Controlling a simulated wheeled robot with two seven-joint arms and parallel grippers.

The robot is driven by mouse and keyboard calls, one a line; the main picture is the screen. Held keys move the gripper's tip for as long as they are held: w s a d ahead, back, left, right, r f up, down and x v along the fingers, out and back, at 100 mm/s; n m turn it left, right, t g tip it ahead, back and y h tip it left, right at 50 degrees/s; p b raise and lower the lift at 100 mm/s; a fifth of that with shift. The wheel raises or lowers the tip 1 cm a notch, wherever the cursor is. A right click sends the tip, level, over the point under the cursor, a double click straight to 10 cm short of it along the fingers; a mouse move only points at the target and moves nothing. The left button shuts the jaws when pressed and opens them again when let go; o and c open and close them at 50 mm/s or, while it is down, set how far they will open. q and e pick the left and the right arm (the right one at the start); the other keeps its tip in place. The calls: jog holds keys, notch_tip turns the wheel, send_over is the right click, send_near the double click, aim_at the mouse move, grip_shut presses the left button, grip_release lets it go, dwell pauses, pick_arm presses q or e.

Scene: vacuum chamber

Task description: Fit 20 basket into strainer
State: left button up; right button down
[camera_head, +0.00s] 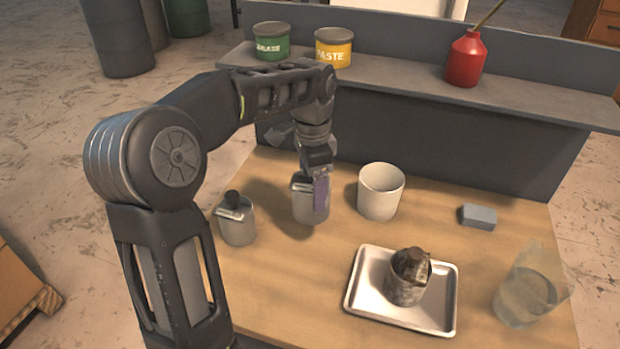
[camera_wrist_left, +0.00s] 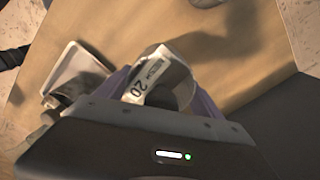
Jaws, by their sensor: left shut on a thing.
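A metal cylinder whose label reads 20, the 20 basket, shows in the left wrist view (camera_wrist_left: 160,85) and in the head view (camera_head: 308,207). My left gripper (camera_head: 314,190) is shut on it from above, its purple fingers on either side. It is upright at the table's back middle; I cannot tell if it touches the wood. A metal cup (camera_head: 403,292) with dark, dirty pieces in its top stands on a white tray (camera_head: 364,304). I cannot tell for sure which thing is the strainer. My right gripper is out of view.
A small metal canister with a black cap (camera_head: 237,222) stands left of my gripper. A white cup (camera_head: 380,192) stands close on the right. Further right are a grey block (camera_head: 478,216) and a see-through container (camera_head: 527,290). A raised shelf (camera_head: 410,86) runs along the back.

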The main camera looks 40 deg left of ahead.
pick_arm(q)
jog(key=w+d+f+n, duration=0.2)
jog(key=d+n, duration=0.1)
jog(key=d, duration=0.5)
jog(key=w+d+f+n, duration=0.1)
jog(key=w+d+n, duration=0.2)
jog(key=d, duration=0.5)
jog(key=shift+f+n, duration=0.4)
jog(key=shift+n, duration=0.4)
jog(key=shift+a, duration=0.15)
